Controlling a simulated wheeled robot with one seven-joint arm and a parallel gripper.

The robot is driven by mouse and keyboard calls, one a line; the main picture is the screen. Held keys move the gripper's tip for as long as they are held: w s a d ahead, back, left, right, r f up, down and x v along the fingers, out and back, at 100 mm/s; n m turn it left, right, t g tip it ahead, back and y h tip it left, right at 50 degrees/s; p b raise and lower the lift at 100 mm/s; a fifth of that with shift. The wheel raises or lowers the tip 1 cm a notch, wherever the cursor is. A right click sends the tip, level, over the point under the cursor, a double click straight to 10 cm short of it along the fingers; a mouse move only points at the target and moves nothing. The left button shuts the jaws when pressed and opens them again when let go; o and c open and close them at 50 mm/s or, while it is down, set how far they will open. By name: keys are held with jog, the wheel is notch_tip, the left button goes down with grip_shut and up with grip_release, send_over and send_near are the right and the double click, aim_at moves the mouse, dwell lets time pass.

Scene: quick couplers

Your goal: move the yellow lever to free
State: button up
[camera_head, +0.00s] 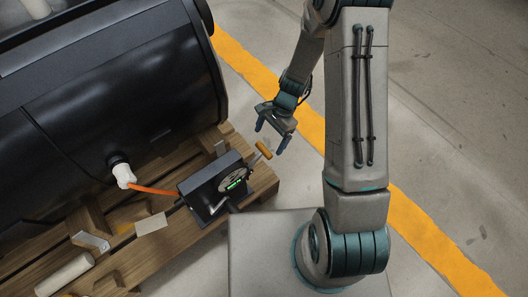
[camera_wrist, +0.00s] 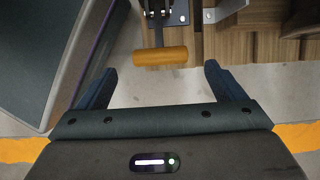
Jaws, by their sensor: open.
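The yellow lever (camera_head: 264,150) sticks out from the right side of a dark box (camera_head: 205,184) with a round dial, at the pallet's edge. In the wrist view its yellow handle (camera_wrist: 160,56) lies crosswise on a dark stem, near the top middle. My gripper (camera_head: 269,133) is open and empty, just above and right of the lever in the head view. In the wrist view the gripper (camera_wrist: 157,82) has its two fingers well apart, with the handle just beyond the gap between the tips. The handle does not appear to touch either finger. No lever position marking is readable.
The box stands on a wooden pallet (camera_head: 262,185) beside a large black tank (camera_head: 110,90). An orange hose (camera_head: 152,190) runs from a white fitting (camera_head: 122,174) to the box. The floor right of the pallet is clear, crossed by a yellow stripe (camera_head: 245,66).

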aim_at(265, 148)
jog(key=b+x, duration=0.2)
jog(key=x, duration=0.4)
jog(key=shift+a+f, duration=0.1)
jog(key=shift+f, duration=0.2)
jog(key=c, duration=1.4)
